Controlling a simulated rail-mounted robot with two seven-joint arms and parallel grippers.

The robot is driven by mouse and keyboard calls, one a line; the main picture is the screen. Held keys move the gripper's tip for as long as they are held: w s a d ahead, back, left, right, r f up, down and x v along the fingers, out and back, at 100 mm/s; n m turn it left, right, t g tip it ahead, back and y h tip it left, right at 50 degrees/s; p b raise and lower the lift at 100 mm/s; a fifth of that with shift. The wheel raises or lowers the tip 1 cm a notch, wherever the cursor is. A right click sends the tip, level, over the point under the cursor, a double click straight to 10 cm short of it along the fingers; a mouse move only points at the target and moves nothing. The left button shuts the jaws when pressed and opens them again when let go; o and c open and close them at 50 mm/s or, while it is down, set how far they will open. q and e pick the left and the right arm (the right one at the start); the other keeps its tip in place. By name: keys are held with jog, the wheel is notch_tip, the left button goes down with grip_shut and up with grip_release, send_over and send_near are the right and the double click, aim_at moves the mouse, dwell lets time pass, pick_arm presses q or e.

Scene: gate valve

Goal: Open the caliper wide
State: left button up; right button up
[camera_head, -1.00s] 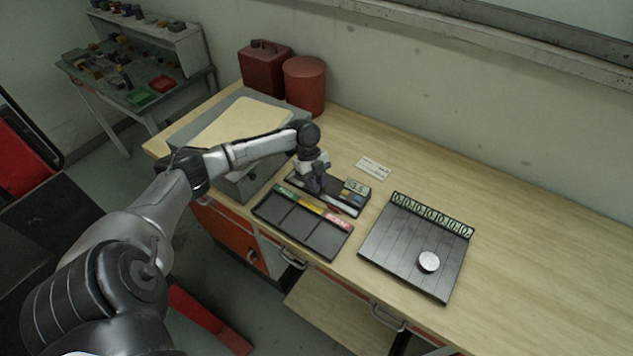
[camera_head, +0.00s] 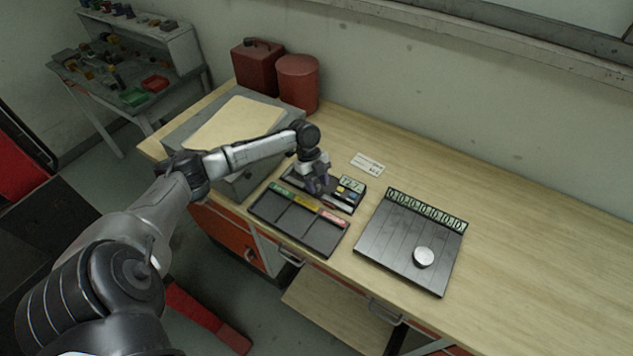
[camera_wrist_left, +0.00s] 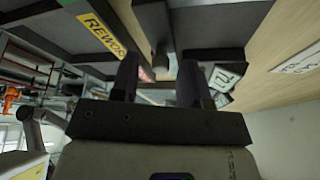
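The caliper (camera_head: 344,199) is a dark device lying behind the three-section tray on the bench, with a small display (camera_head: 351,182) that seems to read 12.7. My left gripper (camera_head: 319,186) points down over the middle of the caliper and hides part of it. In the left wrist view its two fingers (camera_wrist_left: 157,78) stand apart, with a dark upright part (camera_wrist_left: 160,60) showing between them. Whether the fingers press on that part cannot be told. The display also shows, tilted, in the left wrist view (camera_wrist_left: 226,78). My right gripper is not in view.
The sorting tray (camera_head: 300,224) with green, yellow and red labels lies in front of the caliper. A dark slatted board (camera_head: 395,240) with a round silver disc (camera_head: 424,257) lies to the right. A grey box (camera_head: 180,137) stands left; a white card (camera_head: 367,164) lies behind.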

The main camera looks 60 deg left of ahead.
pick_arm(q)
jog(key=v, duration=1.4)
jog(key=shift+b, duration=0.4)
jog(key=shift+d, duration=0.1)
